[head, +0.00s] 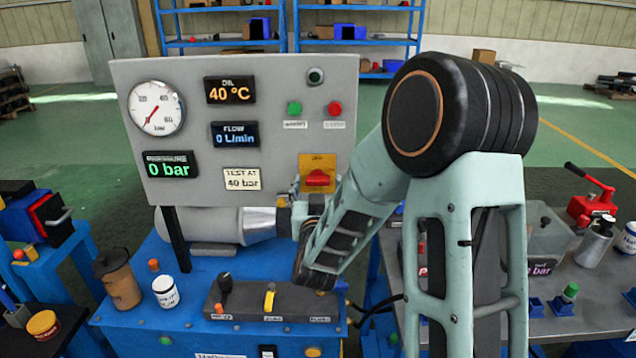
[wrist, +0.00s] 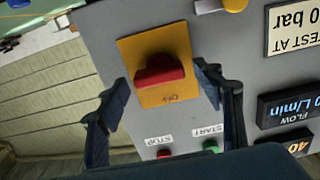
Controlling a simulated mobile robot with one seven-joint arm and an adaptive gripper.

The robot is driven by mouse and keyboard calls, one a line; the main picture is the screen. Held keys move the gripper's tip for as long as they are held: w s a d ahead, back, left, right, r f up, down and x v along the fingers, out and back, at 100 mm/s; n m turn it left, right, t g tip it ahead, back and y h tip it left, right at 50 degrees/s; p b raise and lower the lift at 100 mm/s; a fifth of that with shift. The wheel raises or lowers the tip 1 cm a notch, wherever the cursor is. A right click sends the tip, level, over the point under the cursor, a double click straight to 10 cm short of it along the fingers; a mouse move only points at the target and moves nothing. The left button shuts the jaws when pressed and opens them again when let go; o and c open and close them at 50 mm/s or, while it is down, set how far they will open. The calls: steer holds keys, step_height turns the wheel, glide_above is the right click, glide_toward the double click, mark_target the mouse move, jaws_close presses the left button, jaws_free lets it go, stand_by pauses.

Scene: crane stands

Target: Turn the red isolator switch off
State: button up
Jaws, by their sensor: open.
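The red isolator switch (head: 318,179) sits on a yellow plate (head: 318,161) at the lower right of the grey panel. Its handle lies roughly level. My gripper (wrist: 163,90) is open and empty, with one finger on each side of the switch. I cannot tell whether either finger touches it. In the head view my gripper is partly hidden behind my arm, just below the switch.
The panel (head: 190,75) carries a gauge (head: 157,107), displays, a green button (head: 294,108) and a red button (head: 335,108). Below stands a blue bench (head: 130,322) with a lever block (head: 262,302), a brown jug (head: 118,280) and a white jar (head: 166,291).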

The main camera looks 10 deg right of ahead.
steer(key=c, duration=1.2)
steer(key=shift+o, duration=0.2)
steer(key=shift+b, duration=0.3)
steer(key=n+b, duration=0.3)
steer(key=shift+a+f+n, duration=0.1)
steer(key=shift+n, duration=0.2)
steer(key=n+b, duration=0.2)
steer(key=n, duration=0.2)
steer(key=shift+a+n+b, duration=0.1)
steer(key=shift+n+b, duration=0.2)
steer(key=shift+b, duration=0.05)
steer(key=n, duration=0.4)
steer(key=shift+n, duration=0.3)
steer(key=n, duration=0.4)
steer(key=shift+n+p, duration=0.35)
steer(key=shift+n, duration=0.05)
steer(key=shift+w+n, duration=0.1)
steer(key=shift+n, duration=0.2)
